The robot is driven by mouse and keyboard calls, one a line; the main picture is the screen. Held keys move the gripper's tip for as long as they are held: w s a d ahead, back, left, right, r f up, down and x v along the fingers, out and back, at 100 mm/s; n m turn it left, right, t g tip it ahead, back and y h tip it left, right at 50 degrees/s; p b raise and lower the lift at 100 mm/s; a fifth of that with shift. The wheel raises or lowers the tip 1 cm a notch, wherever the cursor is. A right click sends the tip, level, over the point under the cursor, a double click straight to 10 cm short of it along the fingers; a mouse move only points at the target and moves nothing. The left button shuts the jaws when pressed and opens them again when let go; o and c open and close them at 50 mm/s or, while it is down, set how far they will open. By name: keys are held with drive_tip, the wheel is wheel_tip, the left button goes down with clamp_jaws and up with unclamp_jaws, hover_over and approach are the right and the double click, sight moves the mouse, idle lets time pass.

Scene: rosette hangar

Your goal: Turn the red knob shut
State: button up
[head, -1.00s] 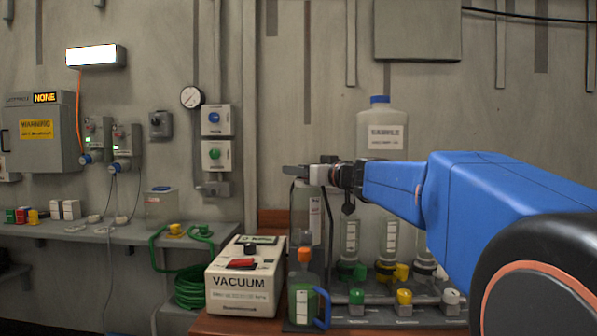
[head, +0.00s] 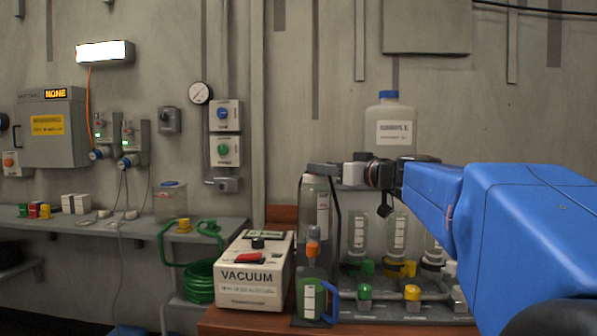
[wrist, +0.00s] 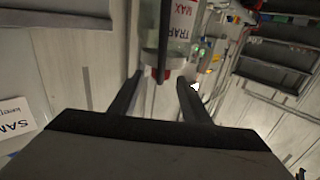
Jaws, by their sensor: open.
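My gripper (head: 322,168) is open and empty, level in front of the wall at the top of the tall clear bottle (head: 315,210). In the wrist view its two dark fingers (wrist: 160,77) stand apart, with a bottle labelled TRAP and MAX (wrist: 180,35) beyond them. A small red part (wrist: 161,75) at that bottle's end shows between the fingertips; I cannot tell whether it is a knob or whether they touch it.
Green (head: 364,291) and yellow (head: 412,292) knobs sit on a pipe at right. A blue-capped jug (head: 390,125) stands behind my arm. A coiled green hose (head: 200,281) is at left.

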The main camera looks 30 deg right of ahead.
drive_tip(key=s+d, duration=0.1)
drive_tip(key=s, duration=0.8)
drive_tip(key=shift+s+d, duration=0.2)
drive_tip(key=shift+d, duration=0.15)
